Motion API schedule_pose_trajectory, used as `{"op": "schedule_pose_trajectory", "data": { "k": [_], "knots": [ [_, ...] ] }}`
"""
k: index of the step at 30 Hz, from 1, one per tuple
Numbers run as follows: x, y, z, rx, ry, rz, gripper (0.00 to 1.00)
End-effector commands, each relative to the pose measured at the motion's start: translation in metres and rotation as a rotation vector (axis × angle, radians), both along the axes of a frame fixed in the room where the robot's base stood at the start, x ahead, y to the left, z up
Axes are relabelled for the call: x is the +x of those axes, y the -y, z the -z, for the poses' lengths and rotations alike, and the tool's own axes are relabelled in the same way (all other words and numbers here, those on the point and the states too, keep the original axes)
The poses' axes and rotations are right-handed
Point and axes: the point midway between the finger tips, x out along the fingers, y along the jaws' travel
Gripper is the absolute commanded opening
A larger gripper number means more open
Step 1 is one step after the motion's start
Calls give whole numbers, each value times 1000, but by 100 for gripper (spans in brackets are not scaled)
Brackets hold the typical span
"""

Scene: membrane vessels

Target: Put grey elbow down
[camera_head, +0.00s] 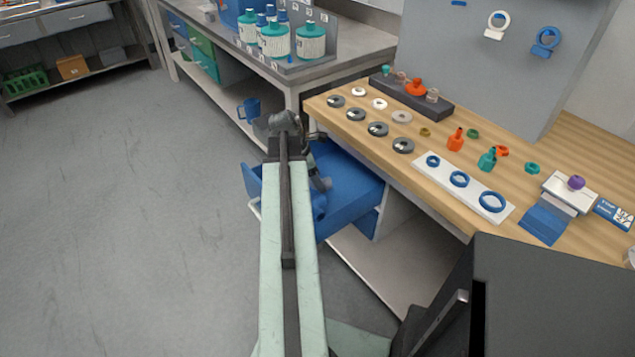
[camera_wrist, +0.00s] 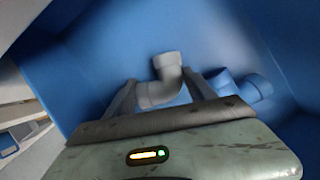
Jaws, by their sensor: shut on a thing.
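The grey elbow (camera_wrist: 167,66) sits between the two fingers of my gripper (camera_wrist: 162,82) in the wrist view. My gripper is shut on it. Behind it is the blue inside of a bin (camera_wrist: 215,40). Whether the elbow touches the bin cannot be told. In the head view my arm reaches out to the blue bin (camera_head: 352,190) beside the wooden bench.
A blue elbow (camera_wrist: 252,88) lies right of my gripper in the wrist view. The wooden bench (camera_head: 470,195) holds several rings, small bottles and a white strip (camera_head: 465,180). Large bottles (camera_head: 276,40) stand on the grey bench. The floor (camera_head: 120,200) at left is clear.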

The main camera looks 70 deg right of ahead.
Motion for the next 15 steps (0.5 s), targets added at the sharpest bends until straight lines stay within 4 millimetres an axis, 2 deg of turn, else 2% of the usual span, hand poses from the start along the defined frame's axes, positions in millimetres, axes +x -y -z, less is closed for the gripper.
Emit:
{"op": "schedule_pose_trajectory", "data": {
  "k": [6, 7, 8, 9, 15],
  "knots": [
    [0, 0, 4, 0, 0, 0, 23],
    [0, 0, 2, 0, 0, 1, 71],
    [0, 0, 2, 0, 0, 1, 80],
    [0, 0, 2, 0, 0, 1, 85],
    [-1, 0, 2, 0, 0, 1, 85]
  ]
}}
